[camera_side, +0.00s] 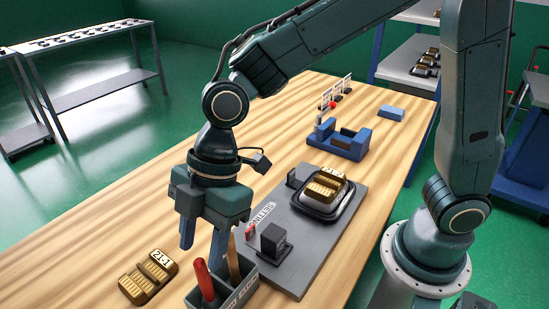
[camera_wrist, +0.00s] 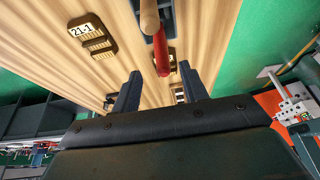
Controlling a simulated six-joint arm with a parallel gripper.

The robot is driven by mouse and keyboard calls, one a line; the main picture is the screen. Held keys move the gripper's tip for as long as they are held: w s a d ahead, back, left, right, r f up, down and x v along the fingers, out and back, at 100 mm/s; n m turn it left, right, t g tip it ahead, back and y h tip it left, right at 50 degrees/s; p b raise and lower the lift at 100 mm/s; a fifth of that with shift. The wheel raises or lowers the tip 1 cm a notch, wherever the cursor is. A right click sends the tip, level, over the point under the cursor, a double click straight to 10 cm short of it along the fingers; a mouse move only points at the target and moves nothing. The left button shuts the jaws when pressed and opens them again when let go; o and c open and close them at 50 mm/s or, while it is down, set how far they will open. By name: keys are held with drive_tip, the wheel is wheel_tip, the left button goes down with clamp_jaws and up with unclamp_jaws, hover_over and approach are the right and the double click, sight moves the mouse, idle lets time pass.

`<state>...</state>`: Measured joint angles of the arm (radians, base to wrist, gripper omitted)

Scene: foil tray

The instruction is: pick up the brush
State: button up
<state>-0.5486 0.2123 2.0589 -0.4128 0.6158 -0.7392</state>
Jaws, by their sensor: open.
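A grey holder box (camera_side: 240,292) stands at the front edge of the side view. A wooden handle (camera_side: 233,257) and a red handle (camera_side: 203,279) stick up out of it. No bristles show, so I cannot tell for certain which handle is the brush's. My gripper (camera_side: 205,243) is open, points down and is just above the box, close to both handles. In the wrist view, my open fingers (camera_wrist: 159,76) frame the end of the red handle (camera_wrist: 160,50), and the wooden handle (camera_wrist: 149,18) is at the top edge. Nothing is held.
A brass-coloured block marked 21-1 (camera_side: 149,277) lies left of the box. A grey plate (camera_side: 316,262) with a black tray (camera_side: 345,203) holding brass pieces lies to the right. A blue fixture (camera_side: 343,145) stands farther back. The wooden table is clear on the left.

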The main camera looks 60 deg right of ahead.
sight(199, 282)
drive_tip(key=shift+a+f, duration=0.25)
drive_tip(key=shift+f, duration=0.35)
drive_tip(key=shift+s+x, duration=0.2)
drive_tip(key=shift+x, duration=2.4)
clamp_jaws()
